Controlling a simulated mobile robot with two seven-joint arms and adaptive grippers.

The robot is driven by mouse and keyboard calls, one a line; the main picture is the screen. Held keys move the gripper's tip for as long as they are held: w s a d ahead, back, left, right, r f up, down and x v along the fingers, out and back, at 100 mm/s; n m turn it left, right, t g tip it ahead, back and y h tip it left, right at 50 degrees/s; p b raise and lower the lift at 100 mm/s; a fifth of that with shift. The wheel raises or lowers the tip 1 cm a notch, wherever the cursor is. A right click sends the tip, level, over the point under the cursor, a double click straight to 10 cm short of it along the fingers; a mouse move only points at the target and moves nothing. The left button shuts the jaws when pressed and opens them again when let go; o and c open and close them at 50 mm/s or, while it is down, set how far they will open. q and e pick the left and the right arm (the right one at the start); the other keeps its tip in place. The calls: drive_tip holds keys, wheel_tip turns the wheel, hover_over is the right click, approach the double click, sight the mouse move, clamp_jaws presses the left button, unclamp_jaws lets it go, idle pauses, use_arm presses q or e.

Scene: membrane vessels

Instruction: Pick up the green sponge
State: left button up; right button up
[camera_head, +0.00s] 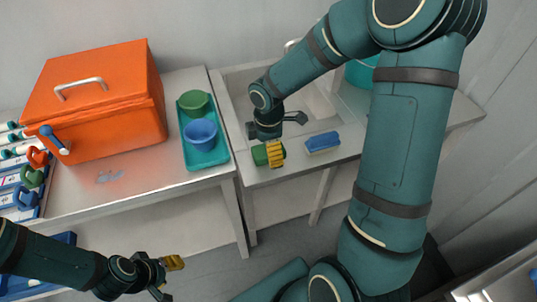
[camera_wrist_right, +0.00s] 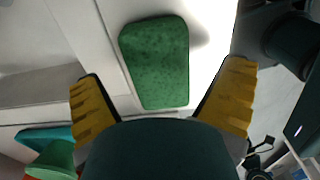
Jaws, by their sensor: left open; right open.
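The green sponge (camera_head: 260,155) lies near the front edge of the sink counter in the head view, partly hidden by my right gripper (camera_head: 275,153). In the right wrist view the sponge (camera_wrist_right: 157,62) shows whole, a green speckled block lying on a pale surface. My right gripper (camera_wrist_right: 162,105) is open, with its yellow fingertips spread wider than the sponge. The sponge shows beyond and between the fingertips, and nothing is held. My left gripper (camera_head: 172,263) is open and empty at the lower left of the head view, in front of the table.
An orange cooler box (camera_head: 105,105) stands further left. The sink basin lies behind my right gripper.

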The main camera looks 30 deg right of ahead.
drive_tip(key=shift+f, duration=0.6)
drive_tip(key=shift+r, duration=0.1)
drive_tip(key=c, duration=1.1)
drive_tip(key=shift+o, duration=0.2)
wheel_tip(320, 180, up, 10)
drive_tip(key=p, duration=0.3)
